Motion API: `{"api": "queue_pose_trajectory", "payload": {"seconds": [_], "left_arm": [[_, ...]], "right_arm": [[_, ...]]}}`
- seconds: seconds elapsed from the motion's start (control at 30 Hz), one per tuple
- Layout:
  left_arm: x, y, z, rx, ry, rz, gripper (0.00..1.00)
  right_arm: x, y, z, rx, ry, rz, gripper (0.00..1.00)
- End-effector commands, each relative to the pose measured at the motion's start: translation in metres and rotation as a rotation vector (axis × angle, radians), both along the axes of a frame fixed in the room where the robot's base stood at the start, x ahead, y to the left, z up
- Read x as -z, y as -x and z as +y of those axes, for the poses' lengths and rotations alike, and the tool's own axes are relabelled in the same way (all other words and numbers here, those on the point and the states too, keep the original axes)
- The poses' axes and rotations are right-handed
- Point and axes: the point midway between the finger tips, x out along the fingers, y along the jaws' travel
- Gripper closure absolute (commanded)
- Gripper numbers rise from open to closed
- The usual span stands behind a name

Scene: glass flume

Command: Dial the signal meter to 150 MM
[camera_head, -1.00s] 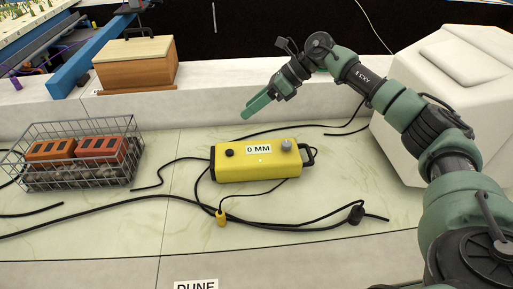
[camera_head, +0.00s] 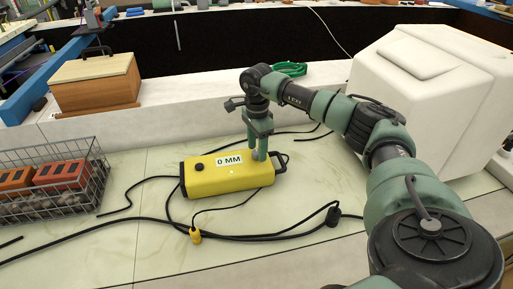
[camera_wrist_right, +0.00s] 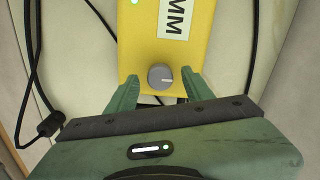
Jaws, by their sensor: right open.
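The yellow signal meter (camera_head: 222,181) lies on the pale bench in the head view, with a display (camera_head: 229,160) reading 0 MM. A black knob (camera_head: 199,167) is on its left end. A grey dial knob (camera_wrist_right: 160,76) is near its right end, clear in the right wrist view. My right gripper (camera_head: 260,155) points down over that end. Its open fingers (camera_wrist_right: 157,87) stand on either side of the grey knob, with gaps showing, and do not grip it. My left gripper is not in view.
A wire basket (camera_head: 50,185) with orange blocks stands at the left. A wooden box (camera_head: 95,83) sits on the ledge behind. A white block-shaped housing (camera_head: 430,85) is at the right. Black cables (camera_head: 270,235) and a yellow tag (camera_head: 195,236) lie in front of the meter.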

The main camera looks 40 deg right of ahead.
Motion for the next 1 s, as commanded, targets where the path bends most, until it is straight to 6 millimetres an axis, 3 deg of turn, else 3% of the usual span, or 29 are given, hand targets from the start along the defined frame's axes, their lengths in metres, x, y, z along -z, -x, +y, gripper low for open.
{"api": "queue_pose_trajectory", "payload": {"seconds": [0.3,0.37,0.5,1.0], "left_arm": [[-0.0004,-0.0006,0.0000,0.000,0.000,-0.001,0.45],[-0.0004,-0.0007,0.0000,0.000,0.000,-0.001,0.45],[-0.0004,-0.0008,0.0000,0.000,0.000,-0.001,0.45],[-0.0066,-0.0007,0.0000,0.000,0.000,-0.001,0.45]], "right_arm": [[0.0047,-0.0004,0.0003,0.000,-0.001,-0.001,0.48],[0.0046,-0.0003,0.0003,0.000,-0.001,-0.001,0.62],[0.0045,-0.0003,0.0005,0.000,-0.002,-0.001,1.00],[0.0030,-0.0005,0.0009,0.113,-0.003,-0.001,1.00]]}}
